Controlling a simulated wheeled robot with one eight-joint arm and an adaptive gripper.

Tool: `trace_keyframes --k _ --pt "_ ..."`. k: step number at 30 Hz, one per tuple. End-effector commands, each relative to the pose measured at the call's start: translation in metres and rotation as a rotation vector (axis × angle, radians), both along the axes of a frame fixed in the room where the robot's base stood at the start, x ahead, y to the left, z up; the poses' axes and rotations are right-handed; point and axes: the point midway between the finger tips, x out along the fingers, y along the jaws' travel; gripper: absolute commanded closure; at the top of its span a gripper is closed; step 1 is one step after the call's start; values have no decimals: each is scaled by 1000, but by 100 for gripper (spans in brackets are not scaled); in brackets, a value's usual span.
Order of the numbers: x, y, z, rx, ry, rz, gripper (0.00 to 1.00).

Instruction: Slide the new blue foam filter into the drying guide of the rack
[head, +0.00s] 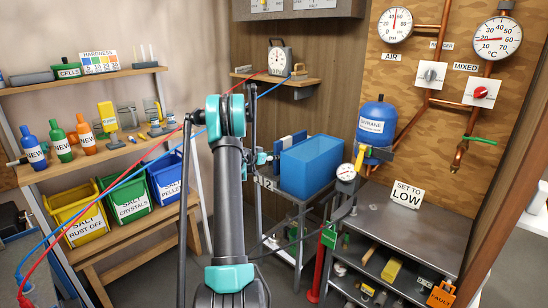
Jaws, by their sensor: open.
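Dark blue flat panels (290,141) stand upright against the left end of a large open blue box (316,167); one may be the foam filter, but I cannot tell. The box sits on a grey metal stand (303,205) with a partly hidden number label. My gripper (268,158) is open, small in view beside the panels and left of the box. My own arm covers part of it, and its fingertips are not clear. I see nothing held in it. I cannot make out the drying guide.
A grey workbench (410,221) is at right. Salt bins (123,200) and a bottle shelf (100,158) are at left. Red and blue hoses cross before my arm.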

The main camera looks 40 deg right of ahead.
Motion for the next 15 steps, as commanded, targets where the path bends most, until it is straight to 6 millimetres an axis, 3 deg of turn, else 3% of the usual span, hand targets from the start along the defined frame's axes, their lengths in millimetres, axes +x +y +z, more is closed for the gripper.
trace_keyframes --k 7,15 --pt "0 10 3 0 0 2 58" --pt "-4 59 17 0 0 2 58"
